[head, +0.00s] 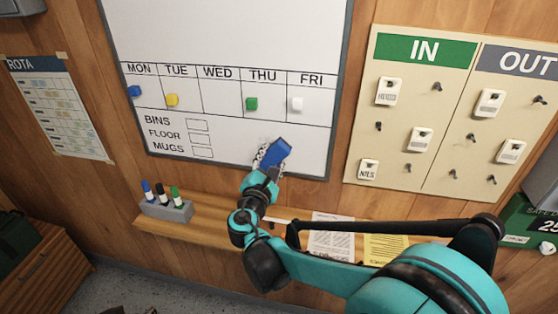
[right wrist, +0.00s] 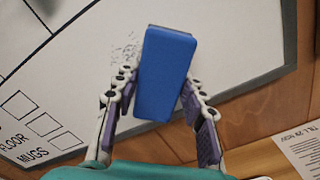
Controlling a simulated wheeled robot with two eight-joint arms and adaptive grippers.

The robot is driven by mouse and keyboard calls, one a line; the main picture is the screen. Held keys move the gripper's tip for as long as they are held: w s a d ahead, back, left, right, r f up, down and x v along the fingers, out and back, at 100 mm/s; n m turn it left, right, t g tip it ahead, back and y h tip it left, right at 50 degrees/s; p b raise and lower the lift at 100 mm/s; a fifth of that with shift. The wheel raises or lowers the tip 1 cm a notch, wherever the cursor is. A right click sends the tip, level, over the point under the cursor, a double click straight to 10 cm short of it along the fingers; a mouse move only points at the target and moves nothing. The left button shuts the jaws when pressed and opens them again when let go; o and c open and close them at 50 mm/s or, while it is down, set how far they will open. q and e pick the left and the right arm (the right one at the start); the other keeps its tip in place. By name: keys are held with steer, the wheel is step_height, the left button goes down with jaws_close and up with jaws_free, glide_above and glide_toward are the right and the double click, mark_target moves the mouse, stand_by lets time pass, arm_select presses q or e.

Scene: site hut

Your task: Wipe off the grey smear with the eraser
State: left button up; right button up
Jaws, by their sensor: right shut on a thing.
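The blue eraser (head: 276,151) is at the lower right of the whiteboard (head: 225,35). My right gripper (head: 268,160) is shut on it, with one finger on each side, as the right wrist view shows for the eraser (right wrist: 165,75). The grey smear (right wrist: 126,48) shows as faint specks on the white board, just left of the eraser in the right wrist view. Part of it may be hidden behind the eraser and fingers. I cannot tell whether the eraser touches the board. My left gripper is not in view.
Several coloured magnets, such as the green one (head: 251,104), sit in the day row. A wooden ledge (head: 215,228) below carries a grey pen holder (head: 166,209) and papers (head: 331,236). The IN/OUT key board (head: 400,150) hangs to the right.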

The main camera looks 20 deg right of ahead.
mark_target(258, 145)
steer(key=shift+w+a, duration=0.7)
steer(key=shift+a, duration=0.35)
steer(key=shift+w+a, duration=0.7)
steer(key=shift+a, duration=0.3)
steer(key=shift+r+p, duration=0.4)
steer(key=shift+r, duration=0.3)
steer(key=shift+s+d, duration=0.6)
steer(key=shift+d, duration=0.3)
steer(key=shift+s+d, duration=0.55)
steer(key=shift+d, duration=0.3)
steer(key=shift+s+d+p, duration=0.2)
steer(key=shift+s+d, duration=0.3)
steer(key=shift+d, duration=0.2)
steer(key=shift+s+d+p, duration=0.2)
steer(key=shift+s+d, duration=0.25)
steer(key=shift+d, duration=0.2)
steer(key=shift+s+d, duration=0.5)
steer(key=shift+d, duration=0.25)
steer(key=shift+s+d, duration=0.5)
steer(key=shift+d, duration=0.25)
